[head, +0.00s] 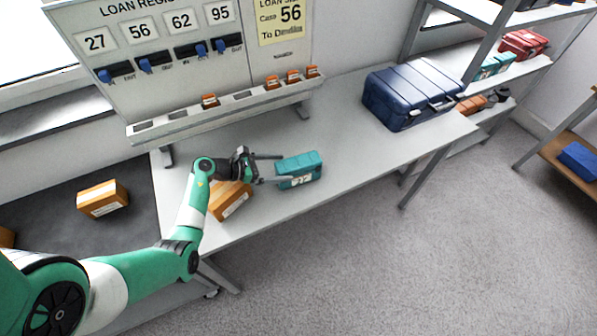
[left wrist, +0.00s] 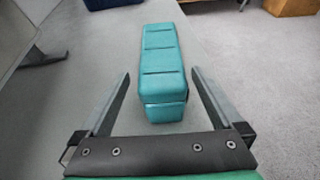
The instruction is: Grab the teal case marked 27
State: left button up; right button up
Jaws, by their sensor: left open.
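The teal case (head: 298,168) lies on the grey table in the head view, with a white label on its near side; the number on it is hard to read. In the left wrist view the teal case (left wrist: 162,68) lies lengthwise ahead, its near end between the finger tips. My left gripper (head: 280,168) is open, one finger to each side of the case's near end. In the left wrist view my left gripper (left wrist: 160,85) shows both fingers apart from the case, with gaps on either side. My right gripper is not in view.
An orange case (head: 230,198) lies under my left wrist. A dark blue toolbox (head: 410,93) stands at the table's right end. The loan board (head: 190,60) and its slotted rack (head: 225,115) stand behind. Another orange case (head: 102,198) lies on the left on a dark surface.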

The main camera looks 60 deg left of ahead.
aim_at(294, 166)
pick_arm(q)
jog(key=b+x, duration=0.2)
jog(key=x, duration=0.3)
jog(key=shift+w+d, duration=0.1)
jog(key=shift+d, duration=0.1)
jog(key=shift+r, duration=0.2)
grip_shut()
